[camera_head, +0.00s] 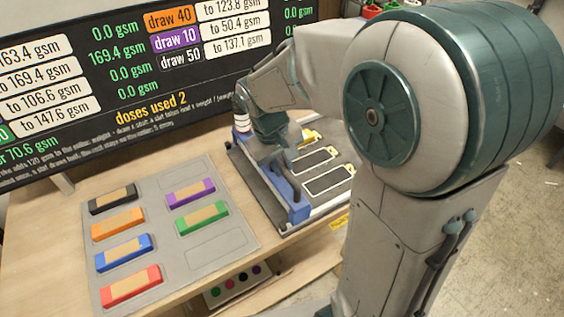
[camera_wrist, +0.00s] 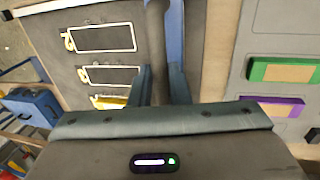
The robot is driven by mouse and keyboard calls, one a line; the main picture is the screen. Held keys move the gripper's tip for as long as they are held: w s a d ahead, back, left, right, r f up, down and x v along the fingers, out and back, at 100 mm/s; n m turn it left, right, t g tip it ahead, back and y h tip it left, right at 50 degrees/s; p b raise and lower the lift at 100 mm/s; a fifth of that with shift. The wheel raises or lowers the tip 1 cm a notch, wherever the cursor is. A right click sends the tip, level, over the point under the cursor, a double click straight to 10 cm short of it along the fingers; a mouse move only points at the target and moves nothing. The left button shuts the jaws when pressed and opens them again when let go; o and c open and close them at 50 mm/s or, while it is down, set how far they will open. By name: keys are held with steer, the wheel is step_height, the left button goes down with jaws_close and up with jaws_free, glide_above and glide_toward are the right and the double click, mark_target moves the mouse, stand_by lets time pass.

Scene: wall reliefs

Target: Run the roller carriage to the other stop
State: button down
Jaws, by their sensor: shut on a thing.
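The roller carriage (camera_head: 298,211) has blue end blocks and spans the print bed along its left side in the head view. In the wrist view its blue part (camera_wrist: 176,35) lies at the right side of the bed, beside a dark upright handle (camera_wrist: 156,40). My gripper (camera_wrist: 160,88) is shut on this handle, with one finger on each side. In the head view my gripper (camera_head: 277,160) is over the carriage and partly hides it. The bed (camera_head: 305,204) shows outlined dark panels to the right of the carriage. I cannot make out the stops clearly.
A grey tray (camera_head: 175,248) to the left holds several coloured blocks, among them a green block (camera_head: 203,217). A dark display board (camera_head: 95,85) stands behind. Small yellow parts (camera_head: 311,135) sit by the bed's far side. Beyond the carriage, the panels look uncovered.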

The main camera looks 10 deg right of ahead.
steer(key=shift+a, duration=0.2)
steer(key=c, duration=1.7)
jaws_free()
steer(key=o, duration=0.3)
steer(key=shift+a, duration=0.2)
steer(key=shift+o, duration=0.2)
steer(key=shift+d, duration=0.1)
step_height(320, 180, up, 14)
steer(key=a, duration=0.2)
steer(key=shift+s+a+f, duration=0.15)
steer(key=shift+s+a, duration=0.15)
steer(key=shift+s, duration=0.15)
